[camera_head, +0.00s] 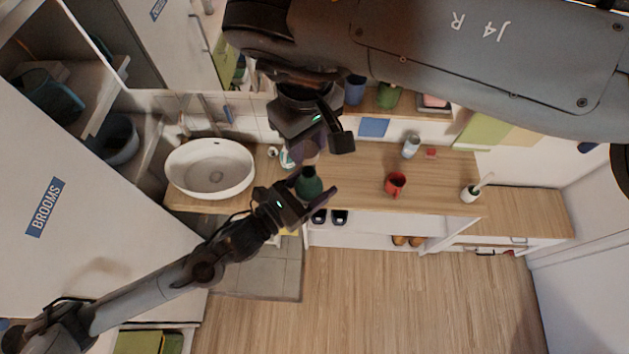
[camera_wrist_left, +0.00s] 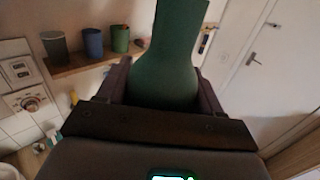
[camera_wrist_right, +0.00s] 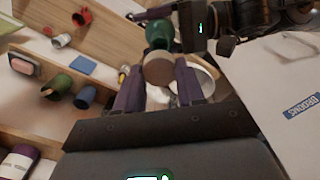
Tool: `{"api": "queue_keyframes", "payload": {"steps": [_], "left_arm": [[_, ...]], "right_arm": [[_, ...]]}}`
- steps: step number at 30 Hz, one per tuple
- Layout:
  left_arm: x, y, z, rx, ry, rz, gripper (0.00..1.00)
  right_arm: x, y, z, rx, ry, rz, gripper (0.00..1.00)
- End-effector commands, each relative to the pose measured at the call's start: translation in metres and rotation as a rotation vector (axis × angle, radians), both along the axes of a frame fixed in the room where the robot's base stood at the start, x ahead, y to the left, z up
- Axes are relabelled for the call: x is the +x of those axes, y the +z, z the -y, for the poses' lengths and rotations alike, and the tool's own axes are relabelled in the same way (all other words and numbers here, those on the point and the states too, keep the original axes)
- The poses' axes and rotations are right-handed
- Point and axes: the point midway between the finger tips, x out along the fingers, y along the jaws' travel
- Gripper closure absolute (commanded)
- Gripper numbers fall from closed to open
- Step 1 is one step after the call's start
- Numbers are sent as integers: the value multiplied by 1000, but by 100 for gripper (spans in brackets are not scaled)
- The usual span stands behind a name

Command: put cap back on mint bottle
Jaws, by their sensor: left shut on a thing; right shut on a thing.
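The green mint bottle (camera_head: 308,184) is held by my left gripper (camera_head: 304,195) above the counter's front edge. In the left wrist view the bottle (camera_wrist_left: 168,75) sits between both fingers, its neck running out of the top of the picture. My right gripper (camera_head: 305,152) is above it, shut on a tan cap (camera_wrist_right: 158,69). In the right wrist view the cap is between the purple fingers, with the green bottle (camera_wrist_right: 158,34) directly beyond it. The cap and bottle neck look close to lined up. I cannot tell whether they touch.
The wooden counter (camera_head: 360,180) holds a white basin (camera_head: 211,168) at left, a red mug (camera_head: 396,183), a whitish cup (camera_head: 411,147) and a white brush holder (camera_head: 470,193). A shelf above holds a blue cup (camera_head: 355,90) and a green cup (camera_head: 389,96). The counter's middle is mostly clear.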

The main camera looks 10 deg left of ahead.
Motion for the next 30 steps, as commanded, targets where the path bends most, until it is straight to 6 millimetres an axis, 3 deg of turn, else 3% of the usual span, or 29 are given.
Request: {"api": "queue_keyframes", "payload": {"steps": [13,30], "left_arm": [[0,0,0,-1,0,1,89],[0,0,0,-1,0,1,89]], "right_arm": [[0,-4,0,-1,1,-1,89],[0,-39,0,0,1,0,89]]}}
